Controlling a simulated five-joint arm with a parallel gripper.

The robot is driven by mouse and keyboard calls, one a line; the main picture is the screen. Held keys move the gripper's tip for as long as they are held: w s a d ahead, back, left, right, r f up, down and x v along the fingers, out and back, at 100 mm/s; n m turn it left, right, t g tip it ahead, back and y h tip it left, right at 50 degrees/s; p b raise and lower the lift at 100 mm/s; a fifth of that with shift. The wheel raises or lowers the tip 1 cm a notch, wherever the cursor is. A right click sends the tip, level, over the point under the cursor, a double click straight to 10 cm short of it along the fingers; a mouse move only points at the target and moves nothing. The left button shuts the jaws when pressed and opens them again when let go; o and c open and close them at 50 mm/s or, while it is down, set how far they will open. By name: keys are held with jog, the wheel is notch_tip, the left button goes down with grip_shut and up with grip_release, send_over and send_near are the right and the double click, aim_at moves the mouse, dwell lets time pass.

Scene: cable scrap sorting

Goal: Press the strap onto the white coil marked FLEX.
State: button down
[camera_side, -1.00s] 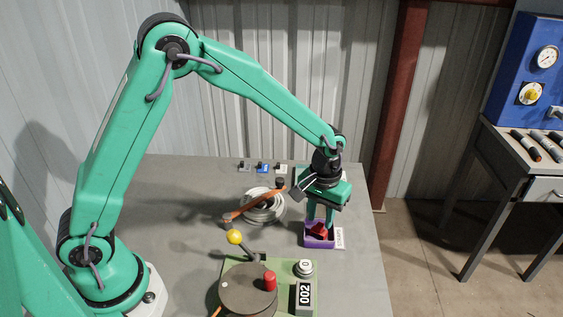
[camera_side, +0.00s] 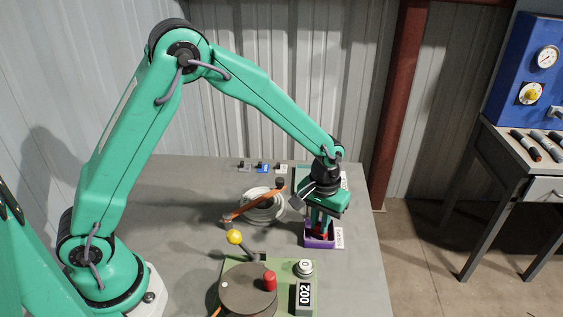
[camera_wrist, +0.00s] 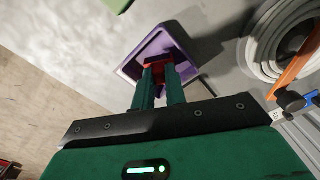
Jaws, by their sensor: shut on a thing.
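A small purple bin (camera_side: 310,241) labelled STRAPS stands near the right side of the table. It also shows in the wrist view (camera_wrist: 182,32). My gripper (camera_side: 320,229) points down into the bin and is shut on a red strap (camera_wrist: 158,62). The strap is still low, within the bin walls, and partly hidden by my fingers. A white coil (camera_side: 266,213) lies flat to the left of the bin, apart from it. It also shows at the upper right of the wrist view (camera_wrist: 252,48). I cannot read a FLEX mark on it.
An orange bar (camera_side: 252,204) with dark ends crosses above the coil. Several small tags, one blue (camera_side: 263,168), stand behind it. In front is a green plate (camera_side: 235,265) with a grey disc (camera_side: 247,290), a yellow-knobbed lever (camera_side: 234,237) and a counter (camera_side: 303,296).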

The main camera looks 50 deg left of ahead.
jog(key=shift+r, duration=0.1)
jog(key=shift+r, duration=2.95)
jog(key=s+a+r+m, duration=0.1)
jog(key=s+a, duration=0.1)
jog(key=a, duration=0.4)
jog(key=s+a+r+m, duration=0.2)
jog(key=a, duration=0.4)
jog(key=shift+s+a, duration=0.15)
jog(key=shift+a, duration=0.1)
jog(key=shift+f, duration=0.2)
jog(key=shift+f, duration=2.5)
jog(key=shift+f, duration=1.15)
